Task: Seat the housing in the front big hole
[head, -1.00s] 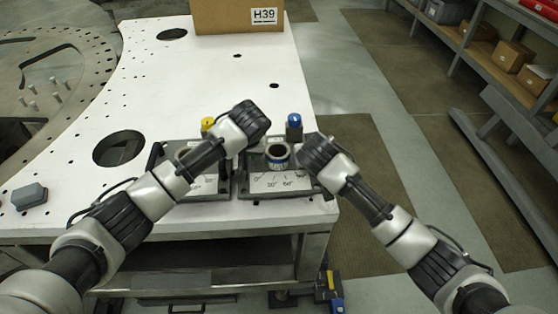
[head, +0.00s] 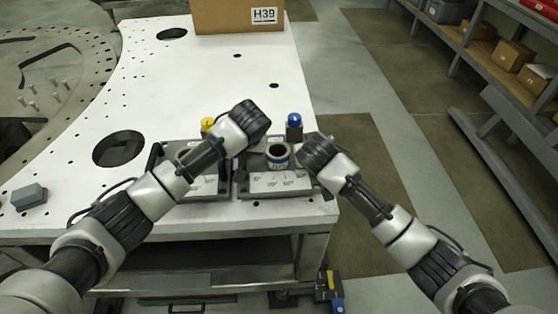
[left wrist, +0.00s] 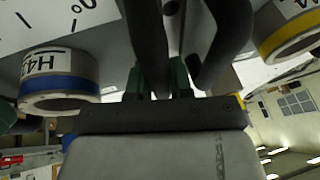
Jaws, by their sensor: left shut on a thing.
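A ring-shaped housing with a blue band (head: 278,155) stands upright on the right-hand marked tray (head: 285,188). It also shows at the left of the left wrist view (left wrist: 60,82). A yellow-banded housing (left wrist: 285,32) is at the right of that view; my left arm mostly hides it in the head view. The front big hole (head: 119,149) in the white plate is empty. My left gripper (head: 254,122) is between the two trays, its green fingers (left wrist: 157,82) shut on a dark handle-like bar (left wrist: 148,35). My right gripper (head: 314,155) is at the right tray's right side, fingertips hidden.
The left-hand tray (head: 205,187) sits partly under my left arm. Yellow (head: 207,123) and blue (head: 294,120) knobs stand behind the trays. A grey block (head: 29,197) lies at front left, and a cardboard box (head: 225,18) is at the back. The plate's middle is clear.

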